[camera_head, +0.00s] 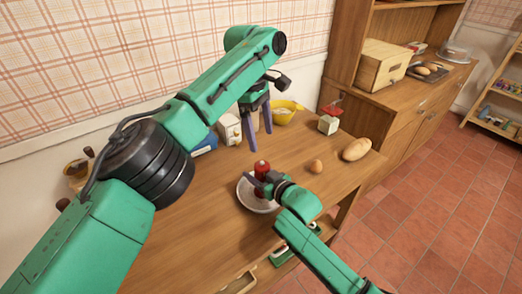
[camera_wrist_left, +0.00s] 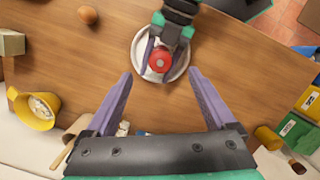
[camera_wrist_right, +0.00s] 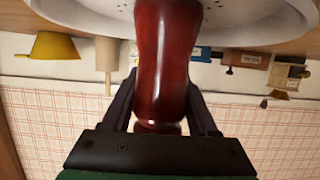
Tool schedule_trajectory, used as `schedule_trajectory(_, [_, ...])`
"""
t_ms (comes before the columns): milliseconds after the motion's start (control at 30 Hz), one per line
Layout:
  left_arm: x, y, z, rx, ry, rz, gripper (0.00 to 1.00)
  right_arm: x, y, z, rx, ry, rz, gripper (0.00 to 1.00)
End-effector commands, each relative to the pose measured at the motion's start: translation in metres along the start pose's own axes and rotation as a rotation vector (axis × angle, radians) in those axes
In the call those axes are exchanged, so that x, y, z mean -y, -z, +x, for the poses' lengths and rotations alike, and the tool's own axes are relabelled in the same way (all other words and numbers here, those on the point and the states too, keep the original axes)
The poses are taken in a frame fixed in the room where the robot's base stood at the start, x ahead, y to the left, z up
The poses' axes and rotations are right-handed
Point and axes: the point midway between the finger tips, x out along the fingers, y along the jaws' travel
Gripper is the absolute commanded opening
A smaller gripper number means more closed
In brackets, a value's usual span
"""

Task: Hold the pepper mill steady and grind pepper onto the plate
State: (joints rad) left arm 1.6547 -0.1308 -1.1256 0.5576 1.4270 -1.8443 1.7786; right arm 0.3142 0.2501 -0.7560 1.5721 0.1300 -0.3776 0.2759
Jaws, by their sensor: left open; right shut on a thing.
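The red pepper mill (camera_head: 261,168) is over the white plate (camera_head: 246,196) on the wooden table. My right gripper (camera_head: 262,183) is shut on the mill's body; the right wrist view shows the glossy dark red mill (camera_wrist_right: 163,60) between its fingers. In the left wrist view the mill's round red top (camera_wrist_left: 160,61) shows over the plate (camera_wrist_left: 140,42). My left gripper (camera_head: 254,137) is open and empty, fingers pointing down, above and behind the mill. Whether the mill touches the plate is hidden.
A brown egg-shaped item (camera_head: 316,166) and a bread loaf (camera_head: 356,150) lie to the right. The table right of the plate is partly clear.

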Motion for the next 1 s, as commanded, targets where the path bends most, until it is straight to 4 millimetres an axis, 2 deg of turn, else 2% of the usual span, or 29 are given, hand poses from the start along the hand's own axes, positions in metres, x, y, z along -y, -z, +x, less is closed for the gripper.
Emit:
schedule_trajectory(100, [0.0, -0.005, -0.007, -0.141, -0.005, 0.01, 0.89, 0.0, 0.0, 0.0, 0.0, 0.0, 0.0, 0.0])
schedule_trajectory(233, [0.0, -0.004, -0.001, -0.187, -0.009, 0.006, 0.89, 0.0, 0.0, 0.0, -0.001, 0.0, 0.0, 0.0])
schedule_trajectory(367, [0.001, 0.001, 0.024, -0.185, -0.005, 0.005, 0.89, 0.0, 0.0, 0.0, -0.001, 0.0, 0.0, 0.0])
schedule_trajectory(600, [0.0, 0.011, 0.083, -0.184, -0.007, 0.006, 0.89, 0.0, 0.0, 0.0, -0.001, 0.0, 0.0, 0.0])
schedule_trajectory(700, [0.0, 0.014, 0.1, -0.183, -0.007, 0.006, 0.89, 0.0, 0.0, 0.0, 0.0, 0.0, 0.0, 0.0])
schedule_trajectory(833, [-0.001, 0.015, 0.109, -0.182, -0.009, 0.006, 0.89, 0.0, 0.0, 0.0, 0.0, 0.0, 0.0, 0.0])
schedule_trajectory(1000, [-0.001, 0.015, 0.11, -0.182, -0.009, 0.006, 0.89, 0.0, 0.0, 0.0, -0.001, 0.0, 0.0, 0.0])
